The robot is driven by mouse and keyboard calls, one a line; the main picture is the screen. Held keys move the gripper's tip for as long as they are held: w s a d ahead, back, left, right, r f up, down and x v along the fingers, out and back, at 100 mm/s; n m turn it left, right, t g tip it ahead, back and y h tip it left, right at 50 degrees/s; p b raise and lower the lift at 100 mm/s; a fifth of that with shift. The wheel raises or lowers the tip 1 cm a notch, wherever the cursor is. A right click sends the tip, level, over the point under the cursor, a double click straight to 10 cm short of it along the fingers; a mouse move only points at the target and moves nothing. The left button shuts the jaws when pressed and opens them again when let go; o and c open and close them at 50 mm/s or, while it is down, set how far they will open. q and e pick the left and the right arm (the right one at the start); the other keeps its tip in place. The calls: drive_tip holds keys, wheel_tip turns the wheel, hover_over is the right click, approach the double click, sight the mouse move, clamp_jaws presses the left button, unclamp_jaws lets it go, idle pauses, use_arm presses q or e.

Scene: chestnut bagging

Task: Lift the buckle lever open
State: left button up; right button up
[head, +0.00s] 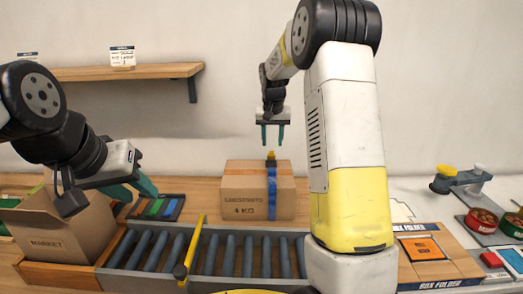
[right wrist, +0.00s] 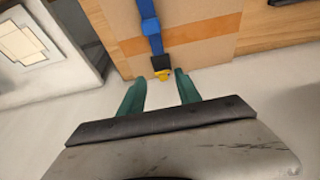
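A cardboard box (head: 240,190) marked "Chestnuts 4 kg" stands on the wooden counter. A blue strap (head: 272,185) runs down its front. A buckle with a yellow lever (head: 271,156) sits at the box's top edge; it also shows in the right wrist view as a yellow lever (right wrist: 163,75) on a black buckle. My right gripper (head: 273,142) points down just above the buckle, open, with the yellow lever beyond and between its teal fingertips (right wrist: 160,76). My left gripper (head: 140,190) has its teal fingers apart beside the open market box, with nothing between them.
A roller conveyor (head: 230,255) with a yellow bar (head: 190,250) lies in front. An open box marked "Market" (head: 55,235) stands left, near a dark tray (head: 158,207). A box folder (head: 425,250) and red tins (head: 481,219) are right. A wooden shelf (head: 150,71) hangs behind.

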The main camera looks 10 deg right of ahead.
sight(271, 152)
drive_tip(key=shift+t, duration=0.5)
drive_tip(key=w+f, duration=0.1)
drive_tip(key=f, duration=0.1)
drive_tip(key=w+f, duration=0.2)
drive_tip(key=w+d+f, duration=0.1)
drive_tip(key=w+f, duration=0.1)
drive_tip(key=shift+f, duration=0.15)
drive_tip(key=shift+c, duration=0.2)
